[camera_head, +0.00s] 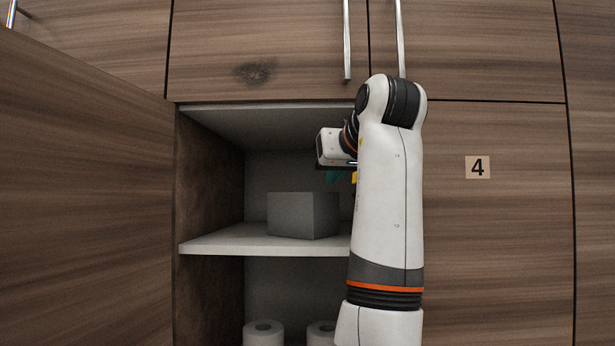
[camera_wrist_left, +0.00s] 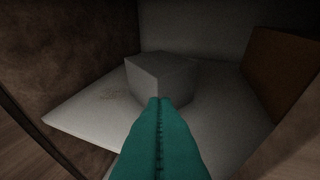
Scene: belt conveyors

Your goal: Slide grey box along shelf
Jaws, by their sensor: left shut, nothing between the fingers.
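The grey box (camera_head: 303,215) stands on the white shelf (camera_head: 225,243) inside the open cabinet, toward its back. In the left wrist view the box (camera_wrist_left: 160,72) shows a corner facing me, on the pale shelf (camera_wrist_left: 85,115). My left gripper (camera_head: 334,176) is at the cabinet opening, by the box's right side and a little higher in the head view. Its teal fingers (camera_wrist_left: 160,100) are shut together and empty, their tips overlapping the box's near corner in the wrist view. I cannot tell whether they touch it. My arm hides the shelf's right end. My right gripper is not in view.
Paper rolls (camera_head: 264,333) stand below the shelf. An open wooden door (camera_head: 85,190) is at the left, and a closed door marked 4 (camera_head: 500,220) at the right. A cabinet ceiling lies close above.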

